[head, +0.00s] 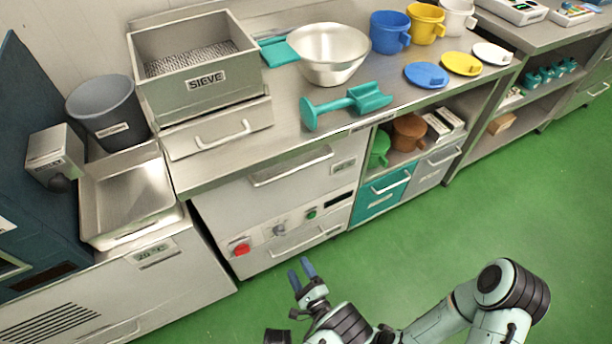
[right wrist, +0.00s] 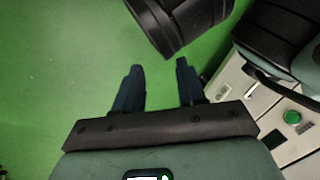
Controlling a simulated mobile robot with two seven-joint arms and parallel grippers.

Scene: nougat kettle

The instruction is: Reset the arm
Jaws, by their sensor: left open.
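The steel counter holds a sieve box (head: 196,75), a steel bowl (head: 328,52), a teal scoop-like tool (head: 345,104) and coloured mugs (head: 390,33). A grey bucket (head: 105,112) and steel tray (head: 130,200) stand left. A cabinet with buttons (head: 280,228) is below. The green floor is clear at right.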

